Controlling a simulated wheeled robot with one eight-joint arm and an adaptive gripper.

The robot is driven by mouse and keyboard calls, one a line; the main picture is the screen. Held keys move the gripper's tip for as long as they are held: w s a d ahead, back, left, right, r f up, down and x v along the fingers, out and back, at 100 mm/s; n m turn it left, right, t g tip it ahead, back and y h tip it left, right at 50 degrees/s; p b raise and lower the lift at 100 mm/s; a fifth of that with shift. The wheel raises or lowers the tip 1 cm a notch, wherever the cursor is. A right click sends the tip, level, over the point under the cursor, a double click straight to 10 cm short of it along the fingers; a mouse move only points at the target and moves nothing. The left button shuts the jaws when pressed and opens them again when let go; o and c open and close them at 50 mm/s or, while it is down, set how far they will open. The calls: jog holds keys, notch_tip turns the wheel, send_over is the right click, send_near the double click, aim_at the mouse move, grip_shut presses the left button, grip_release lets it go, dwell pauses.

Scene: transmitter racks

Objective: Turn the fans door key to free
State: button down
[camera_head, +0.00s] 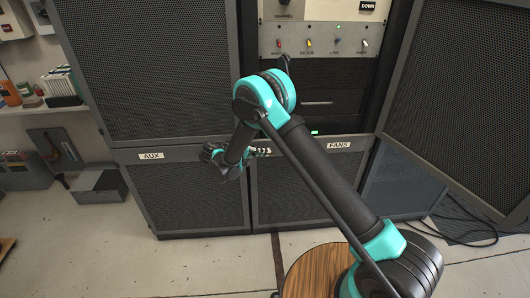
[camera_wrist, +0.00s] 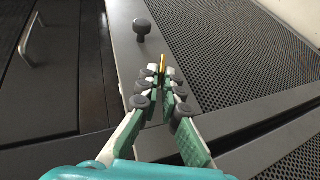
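The fans door is the lower panel with the FANS label (camera_head: 339,145), right of the AUX label (camera_head: 152,156). A thin brass-yellow key (camera_wrist: 163,64) stands out from the panel in the wrist view. My gripper (camera_wrist: 161,74) has its fingertips drawn together with the key between them, and looks shut on it. In the head view my gripper (camera_head: 262,151) reaches rightward to the top of the fans door, left of its label. The key is too small to make out there, and its lock is hidden behind the fingertips.
A dark round knob (camera_wrist: 141,27) stands on the panel beyond the fingertips. Mesh doors (camera_head: 455,90) stand on either side of the open rack. A switch panel (camera_head: 320,40) is above. A round wooden stool top (camera_head: 312,272) is below my arm.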

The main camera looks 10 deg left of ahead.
jog(key=shift+a+f+n+t+h, duration=0.1)
jog(key=shift+f+n+t+h, duration=0.25)
jog(key=shift+t+h, duration=0.35)
jog(key=shift+a+f+n+t+h, duration=0.15)
jog(key=shift+n+t+h, duration=0.3)
jog(key=shift+h, duration=0.45)
jog(key=shift+d+t, duration=0.15)
jog(key=shift+t, duration=0.1)
jog(key=shift+h, duration=0.3)
jog(key=c, duration=1.7)
grip_release()
jog(key=v, duration=1.2)
jog(key=shift+r, duration=0.1)
